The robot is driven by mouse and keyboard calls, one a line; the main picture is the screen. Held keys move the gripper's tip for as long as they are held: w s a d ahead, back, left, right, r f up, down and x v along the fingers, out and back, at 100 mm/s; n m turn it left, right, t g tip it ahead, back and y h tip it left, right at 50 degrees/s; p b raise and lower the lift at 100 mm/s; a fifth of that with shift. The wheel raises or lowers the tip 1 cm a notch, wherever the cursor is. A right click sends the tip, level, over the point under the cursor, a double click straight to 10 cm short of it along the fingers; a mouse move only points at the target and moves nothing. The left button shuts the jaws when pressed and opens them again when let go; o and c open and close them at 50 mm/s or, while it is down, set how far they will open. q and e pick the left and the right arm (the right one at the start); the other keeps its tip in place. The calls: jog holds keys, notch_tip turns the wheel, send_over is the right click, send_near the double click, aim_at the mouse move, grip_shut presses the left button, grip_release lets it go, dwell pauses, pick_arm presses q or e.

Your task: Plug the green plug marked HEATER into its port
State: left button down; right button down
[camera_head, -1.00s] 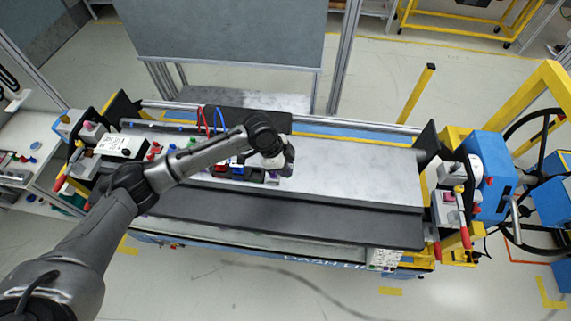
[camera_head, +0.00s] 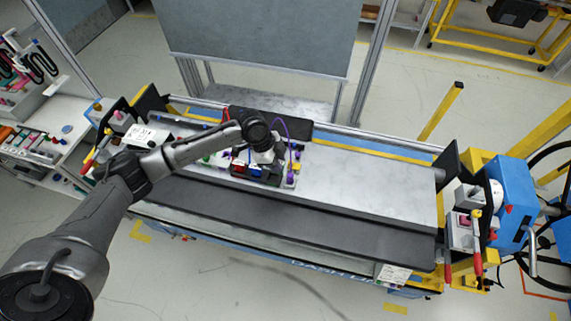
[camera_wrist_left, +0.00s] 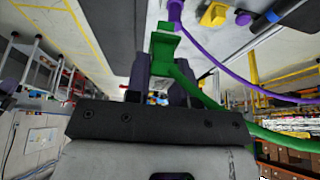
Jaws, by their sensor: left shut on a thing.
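A green plug (camera_wrist_left: 163,45) with a green cable is between the fingers of my left gripper (camera_wrist_left: 164,60) in the left wrist view. The gripper is shut on it. No HEATER lettering is readable. In the head view, my left gripper (camera_head: 268,158) is over the dashboard module (camera_head: 262,181), beside its red and blue parts. The green plug is hidden by the gripper and arm there. I cannot make out which port belongs to it. My right gripper is not in view.
A purple plug (camera_head: 291,178) with a purple cable is just right of my left gripper. A yellow part (camera_head: 297,167) is near it. The grey bench top (camera_head: 370,188) further right is clear. Blue and yellow equipment (camera_head: 505,205) stands at the bench's right end.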

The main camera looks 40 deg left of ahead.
pick_arm(q)
jog(key=a, duration=0.4)
jog(key=s+a, duration=0.1)
jog(key=a, duration=0.4)
jog(key=s+a, duration=0.1)
jog(key=a, duration=0.4)
jog(key=shift+s+a+b, duration=0.15)
jog(key=shift+a+b, duration=0.05)
jog(key=shift+b, duration=0.1)
jog(key=s+a+b, duration=0.2)
jog(key=a+b, duration=0.2)
jog(key=a, duration=0.9)
jog(key=shift+s+a, duration=0.15)
jog(key=shift+a, duration=0.2)
jog(key=shift+f, duration=0.2)
